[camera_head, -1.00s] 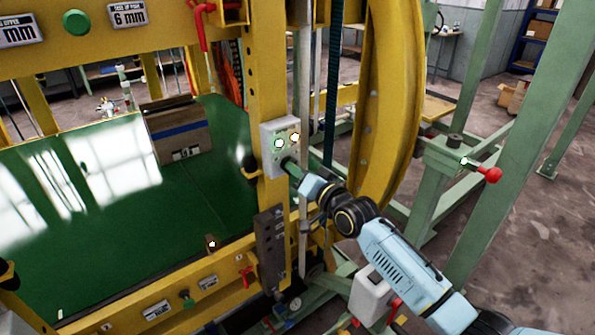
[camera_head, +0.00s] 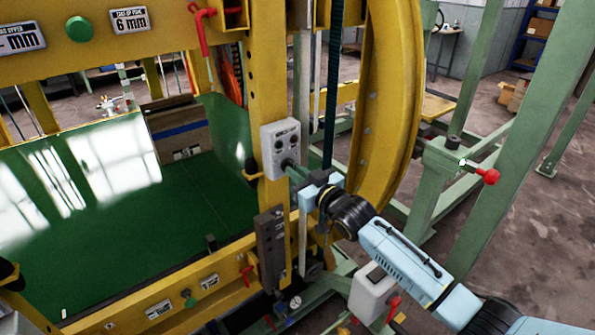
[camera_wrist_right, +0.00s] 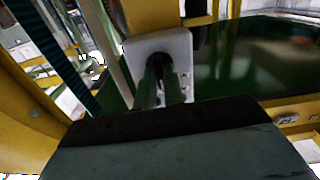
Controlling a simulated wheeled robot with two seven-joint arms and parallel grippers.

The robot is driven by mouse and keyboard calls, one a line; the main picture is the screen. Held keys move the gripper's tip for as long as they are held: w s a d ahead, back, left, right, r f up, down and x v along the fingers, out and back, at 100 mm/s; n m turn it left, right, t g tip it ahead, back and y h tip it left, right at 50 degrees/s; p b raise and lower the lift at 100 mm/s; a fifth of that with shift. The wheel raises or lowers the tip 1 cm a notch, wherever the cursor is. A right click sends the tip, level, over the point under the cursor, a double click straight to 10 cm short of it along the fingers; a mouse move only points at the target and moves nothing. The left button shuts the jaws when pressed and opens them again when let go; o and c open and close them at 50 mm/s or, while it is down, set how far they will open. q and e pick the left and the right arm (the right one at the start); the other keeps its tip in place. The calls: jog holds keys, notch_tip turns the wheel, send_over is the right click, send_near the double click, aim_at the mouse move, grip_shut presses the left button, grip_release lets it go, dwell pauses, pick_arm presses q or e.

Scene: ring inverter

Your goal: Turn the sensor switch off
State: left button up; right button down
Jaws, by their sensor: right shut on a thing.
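The grey sensor switch box (camera_head: 281,140) is fixed to the yellow upright of the machine. Its two upper lamps look dark. My right gripper (camera_head: 290,166) reaches it from the lower right, with its green fingers at the lower part of the box's face.
A yellow curved frame (camera_head: 388,110) stands just right of my right gripper. A dark metal plate (camera_head: 270,245) hangs below the box. A green sheet (camera_head: 100,210) fills the left. A red-knobbed lever (camera_head: 487,176) sticks out at the right.

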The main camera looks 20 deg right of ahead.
jog(key=shift+n+p, duration=0.4)
jog(key=shift+n, duration=3.3)
jog(key=c, duration=1.5)
grip_release()
jog(key=shift+s, duration=0.15)
jog(key=b+v, duration=0.1)
jog(key=v, duration=1.2)
